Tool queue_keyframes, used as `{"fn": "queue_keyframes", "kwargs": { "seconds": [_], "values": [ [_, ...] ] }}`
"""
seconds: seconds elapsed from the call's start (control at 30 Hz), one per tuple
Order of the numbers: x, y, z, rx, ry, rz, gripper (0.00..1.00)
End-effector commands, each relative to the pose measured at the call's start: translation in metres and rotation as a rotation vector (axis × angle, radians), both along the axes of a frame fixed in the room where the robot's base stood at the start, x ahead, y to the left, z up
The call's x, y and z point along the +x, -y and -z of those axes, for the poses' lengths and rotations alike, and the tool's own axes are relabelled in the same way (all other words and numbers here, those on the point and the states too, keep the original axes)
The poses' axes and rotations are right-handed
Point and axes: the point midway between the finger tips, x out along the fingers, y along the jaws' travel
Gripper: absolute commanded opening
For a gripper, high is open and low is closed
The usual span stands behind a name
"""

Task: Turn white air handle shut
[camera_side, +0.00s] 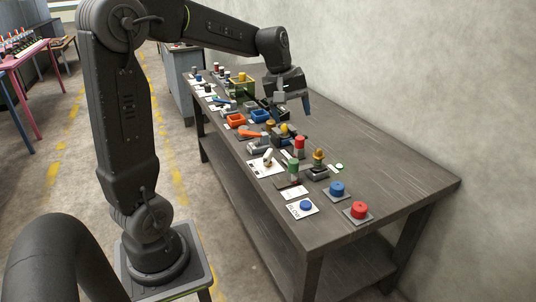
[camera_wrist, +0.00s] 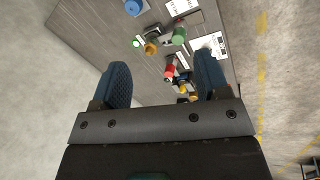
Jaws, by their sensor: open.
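The white air handle (camera_side: 267,157) sits on a white plate on the near half of the bench in the side view. It looks tilted rather than flat. In the wrist view a white plate (camera_wrist: 207,44) shows at the upper right, partly behind my right-hand finger; I cannot make out the handle's angle there. My gripper (camera_side: 294,103) is above the bench, farther back than the handle and apart from it. In the wrist view its two blue fingers (camera_wrist: 162,65) are spread wide with nothing held between them.
Close to the handle stand a green knob (camera_side: 293,167), a red knob (camera_side: 299,143) and an orange lever (camera_side: 252,134). Blue (camera_side: 337,188) and red (camera_side: 359,209) buttons are near the front. Orange and blue trays lie farther back. The bench's right side is bare beside the wall.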

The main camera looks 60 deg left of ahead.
Motion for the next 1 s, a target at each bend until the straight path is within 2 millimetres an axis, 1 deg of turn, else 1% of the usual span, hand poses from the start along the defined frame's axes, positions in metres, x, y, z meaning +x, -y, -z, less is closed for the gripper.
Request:
{"fn": "queue_keyframes", "kwargs": {
  "seconds": [0.03,0.07,0.1,0.17,0.2,0.27,0.3,0.4,0.5,0.6,0.7,0.87,1.0],
  "values": [
    [0.012,-0.029,0.012,-0.049,-0.026,-0.114,0.74],
    [0.017,-0.045,0.018,-0.077,-0.038,-0.178,0.77],
    [0.024,-0.066,0.026,-0.114,-0.052,-0.263,0.80],
    [0.030,-0.098,0.040,-0.170,-0.074,-0.392,0.86],
    [0.033,-0.120,0.051,-0.207,-0.088,-0.477,0.90],
    [0.035,-0.152,0.068,-0.264,-0.108,-0.602,0.96],
    [0.034,-0.173,0.080,-0.299,-0.120,-0.682,0.96],
    [0.028,-0.217,0.108,-0.379,-0.147,-0.855,0.96],
    [0.020,-0.247,0.129,-0.439,-0.165,-0.980,0.96],
    [0.014,-0.265,0.142,-0.476,-0.176,-1.054,0.96],
    [0.012,-0.271,0.149,-0.490,-0.179,-1.084,0.96],
    [0.016,-0.267,0.164,-0.492,-0.182,-1.087,0.96],
    [0.023,-0.259,0.188,-0.492,-0.183,-1.086,0.96]
  ]
}}
